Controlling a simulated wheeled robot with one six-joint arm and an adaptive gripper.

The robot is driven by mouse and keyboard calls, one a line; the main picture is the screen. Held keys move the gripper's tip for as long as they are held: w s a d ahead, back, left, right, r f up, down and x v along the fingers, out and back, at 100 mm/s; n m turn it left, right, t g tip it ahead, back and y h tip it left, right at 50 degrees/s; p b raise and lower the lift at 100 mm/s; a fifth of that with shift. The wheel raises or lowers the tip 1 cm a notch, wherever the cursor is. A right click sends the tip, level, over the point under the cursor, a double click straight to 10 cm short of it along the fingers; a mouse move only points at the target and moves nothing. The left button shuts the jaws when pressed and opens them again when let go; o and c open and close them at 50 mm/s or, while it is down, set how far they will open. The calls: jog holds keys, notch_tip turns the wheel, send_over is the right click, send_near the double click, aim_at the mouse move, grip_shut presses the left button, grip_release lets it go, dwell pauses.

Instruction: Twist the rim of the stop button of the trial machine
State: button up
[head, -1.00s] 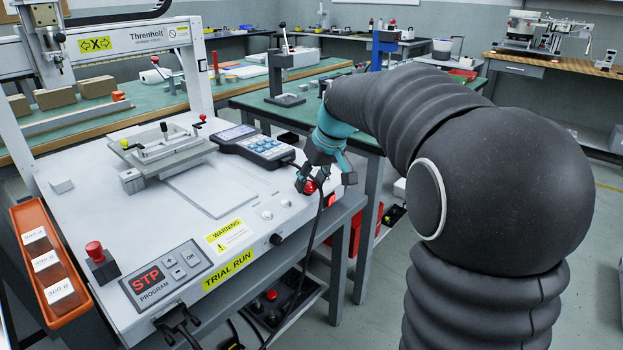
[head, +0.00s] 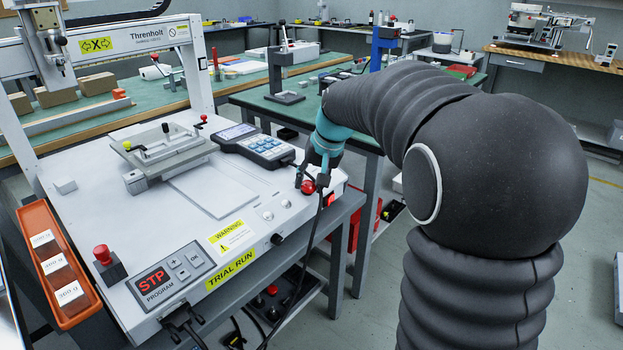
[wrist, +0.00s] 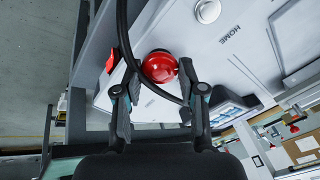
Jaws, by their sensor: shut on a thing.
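The trial machine (head: 140,240) is a white bench with a gantry. Its red round stop button (head: 308,187) sits at the right end of the sloping front panel. In the wrist view the red button (wrist: 160,66) shows between my finger tips. My gripper (head: 314,180) is at the button, its fingers shut on it from both sides; the fingers also show in the wrist view (wrist: 160,88). The exact contact on the rim is too small to make out.
A black cable (wrist: 124,35) loops close by the button and fingers. A red switch (wrist: 112,58) is beside the button. White push buttons (head: 268,216) lie along the panel, and a keypad pendant (head: 258,145) lies behind. Another red button (head: 102,254) stands at the front left.

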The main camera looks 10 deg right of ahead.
dwell(0.3)
jog(key=o, duration=1.2)
jog(key=shift+c, duration=0.2)
jog(key=v, duration=1.2)
jog(key=shift+w, duration=0.1)
